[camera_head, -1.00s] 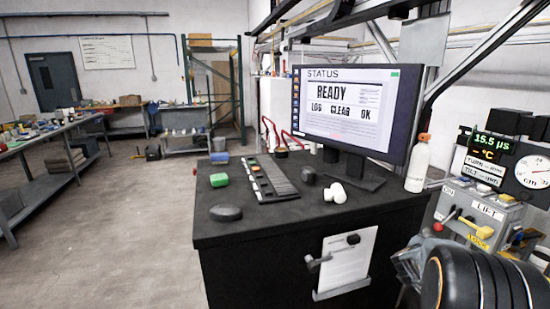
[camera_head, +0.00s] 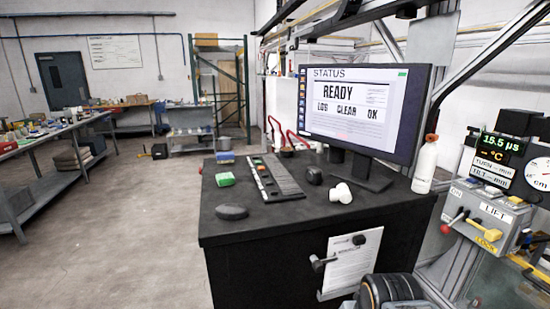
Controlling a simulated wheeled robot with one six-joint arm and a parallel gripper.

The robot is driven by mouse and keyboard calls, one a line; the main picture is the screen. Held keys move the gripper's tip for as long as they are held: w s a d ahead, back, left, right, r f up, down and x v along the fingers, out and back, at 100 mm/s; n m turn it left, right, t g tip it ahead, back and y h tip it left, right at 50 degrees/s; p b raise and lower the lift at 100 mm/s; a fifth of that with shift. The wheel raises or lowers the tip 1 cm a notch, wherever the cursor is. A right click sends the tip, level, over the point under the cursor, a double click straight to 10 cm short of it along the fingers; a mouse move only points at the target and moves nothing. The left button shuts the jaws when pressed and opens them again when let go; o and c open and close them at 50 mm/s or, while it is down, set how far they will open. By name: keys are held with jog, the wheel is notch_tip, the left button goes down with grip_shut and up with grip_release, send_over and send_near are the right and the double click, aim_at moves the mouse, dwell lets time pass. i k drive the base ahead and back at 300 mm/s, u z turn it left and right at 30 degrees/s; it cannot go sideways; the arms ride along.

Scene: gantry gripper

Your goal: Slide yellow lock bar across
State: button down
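A grey control box (camera_head: 475,203) with a LIFT label stands at the right edge. A short yellow bar (camera_head: 490,233) lies at a slant across its front, below the LIFT label. A yellow label sits just under the bar, and a lever with a red knob (camera_head: 446,228) sticks out to its left. A dark rounded part of my arm (camera_head: 390,290) shows at the bottom, left of and below the box, apart from the bar. My gripper's fingers cannot be made out in this view.
A black desk (camera_head: 270,225) fills the middle, with a monitor (camera_head: 365,110) reading READY, a keypad and small items on top. A white bottle (camera_head: 424,165) stands between monitor and box. A green-lit display (camera_head: 500,143) and round gauge sit above the box. Floor at left is open.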

aim_at(493, 235)
jog(key=z, duration=1.35)
